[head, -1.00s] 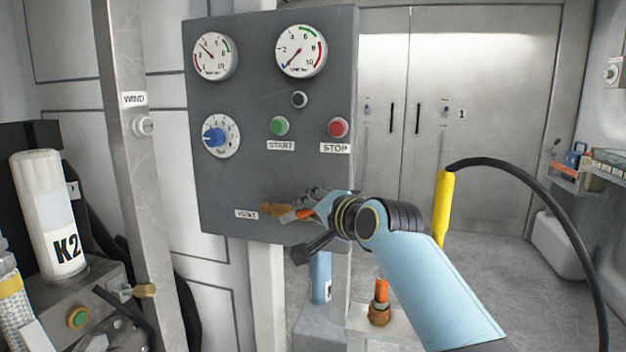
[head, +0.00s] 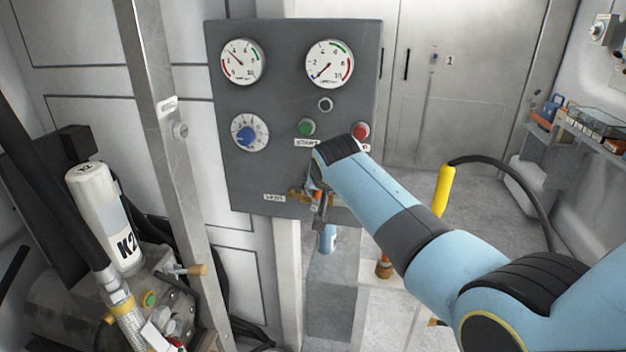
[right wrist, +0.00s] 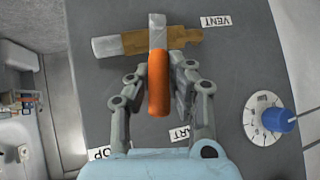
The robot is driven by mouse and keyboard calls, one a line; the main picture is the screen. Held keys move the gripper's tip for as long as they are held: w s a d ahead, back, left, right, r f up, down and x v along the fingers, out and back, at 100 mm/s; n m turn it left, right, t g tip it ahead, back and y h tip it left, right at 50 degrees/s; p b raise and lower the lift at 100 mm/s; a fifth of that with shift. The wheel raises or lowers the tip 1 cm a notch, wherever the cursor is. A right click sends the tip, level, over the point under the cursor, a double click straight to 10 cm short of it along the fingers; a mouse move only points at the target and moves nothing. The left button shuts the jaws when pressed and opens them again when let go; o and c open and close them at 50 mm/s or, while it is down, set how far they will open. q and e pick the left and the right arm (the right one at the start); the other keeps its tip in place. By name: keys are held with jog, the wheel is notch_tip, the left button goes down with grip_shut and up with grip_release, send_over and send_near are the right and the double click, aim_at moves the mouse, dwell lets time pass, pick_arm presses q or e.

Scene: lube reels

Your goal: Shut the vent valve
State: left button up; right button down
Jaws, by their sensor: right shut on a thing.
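The vent valve has a brass body (right wrist: 160,41) on the grey panel (head: 240,185), beside the VENT label (right wrist: 217,21). The body shows partly in the head view (head: 296,195), behind my right gripper. Its orange-sleeved handle (right wrist: 158,97) lies crosswise to the body in the right wrist view. My right gripper (right wrist: 158,73) has one finger on each side of the orange sleeve and is shut on it. In the head view my right gripper (head: 318,196) is small and partly hidden by its own arm. My left gripper is out of view.
The panel also carries two gauges (head: 242,62), a blue knob (head: 246,134), a green START button (head: 306,127) and a red button (head: 361,131). A metal post (head: 165,140) and a K2 bottle (head: 105,215) stand left. A yellow-sleeved hose (head: 443,190) is right.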

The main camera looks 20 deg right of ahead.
jog(key=shift+a+f+g, duration=0.1)
jog(key=shift+a+g, duration=0.1)
jog(key=shift+g, duration=0.1)
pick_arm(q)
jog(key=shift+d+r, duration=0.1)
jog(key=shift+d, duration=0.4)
pick_arm(e)
jog(key=shift+w+a+n+g+h, duration=0.2)
jog(key=shift+a+n+g+h, duration=0.15)
jog(key=shift+h, duration=0.35)
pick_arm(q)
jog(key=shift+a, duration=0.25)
pick_arm(e)
jog(key=c, duration=1.2)
grip_release()
jog(key=shift+w, duration=0.1)
jog(key=v, duration=0.7)
jog(key=shift+s+r, duration=0.2)
jog(key=shift+r, duration=0.05)
